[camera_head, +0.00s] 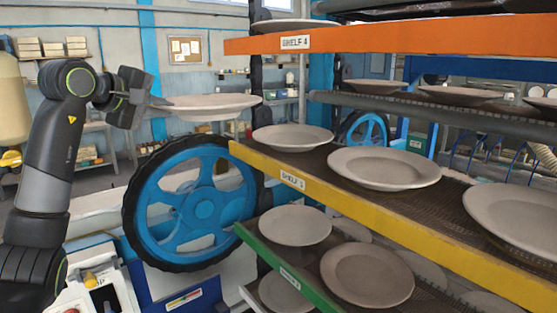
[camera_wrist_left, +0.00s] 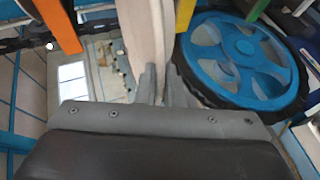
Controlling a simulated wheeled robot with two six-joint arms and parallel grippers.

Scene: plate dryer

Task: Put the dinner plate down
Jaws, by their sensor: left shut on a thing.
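The dinner plate (camera_head: 208,104) is pale and held roughly level in the air, left of the shelf rack. My left gripper (camera_head: 160,103) is shut on its left rim. In the left wrist view the plate (camera_wrist_left: 146,40) shows edge-on between the two fingers of the gripper (camera_wrist_left: 163,85). The plate's right edge lies close to the front of the rack, at a height between the orange shelf 4 edge (camera_head: 400,36) and the yellow shelf edge (camera_head: 380,208). My right gripper is not in view.
Several plates stand on the rack's shelves, including one at the near left corner (camera_head: 292,137) of the yellow-edged shelf. A green-edged shelf (camera_head: 290,270) lies below. A large blue wheel (camera_head: 195,203) stands below the held plate.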

